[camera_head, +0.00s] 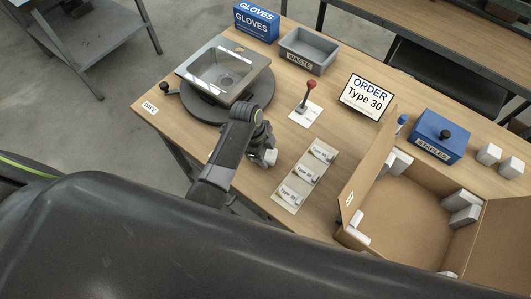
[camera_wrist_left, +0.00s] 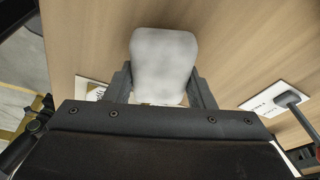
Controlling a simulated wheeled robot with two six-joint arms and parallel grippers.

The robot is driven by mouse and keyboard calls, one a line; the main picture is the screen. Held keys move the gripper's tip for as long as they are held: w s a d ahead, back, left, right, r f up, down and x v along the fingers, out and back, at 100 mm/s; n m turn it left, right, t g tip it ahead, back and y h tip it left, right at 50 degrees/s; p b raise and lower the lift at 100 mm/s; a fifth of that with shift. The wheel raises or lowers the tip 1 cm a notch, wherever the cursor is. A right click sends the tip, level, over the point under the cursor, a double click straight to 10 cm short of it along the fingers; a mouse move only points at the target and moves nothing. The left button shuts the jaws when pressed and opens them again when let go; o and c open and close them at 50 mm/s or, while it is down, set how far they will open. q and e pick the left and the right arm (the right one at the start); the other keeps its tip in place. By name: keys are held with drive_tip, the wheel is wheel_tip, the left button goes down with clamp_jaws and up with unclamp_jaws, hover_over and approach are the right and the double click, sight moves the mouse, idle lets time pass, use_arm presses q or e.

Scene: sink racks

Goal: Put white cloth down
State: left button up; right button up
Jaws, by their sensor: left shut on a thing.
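The white cloth (camera_wrist_left: 164,62) is a pale, rounded pad between the fingers of my left gripper (camera_wrist_left: 162,90) in the wrist view. The fingers are shut on its sides, and its near end is partly hidden by the gripper. In the head view my left gripper (camera_head: 263,150) hangs over the near part of the wooden table, and a small part of the cloth (camera_head: 270,157) shows at its tip. Wood lies behind the cloth; whether they touch I cannot tell. A WIPE label (camera_head: 150,107) is at the table's left corner. My right gripper is not in view.
A steel sink (camera_head: 226,70) sits on a dark turntable (camera_head: 200,104). Near it are a waste bin (camera_head: 309,49), a gloves box (camera_head: 256,22) and a red-knobbed lever (camera_head: 310,88). Type cards (camera_head: 305,177), an order sign (camera_head: 367,96), an open carton (camera_head: 365,170) and a staples box (camera_head: 438,135) fill the right.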

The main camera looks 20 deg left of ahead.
use_arm(q)
drive_tip(key=shift+f, duration=0.45)
drive_tip(key=shift+f, duration=0.45)
drive_tip(key=shift+f, duration=0.1)
drive_tip(key=shift+s, duration=0.1)
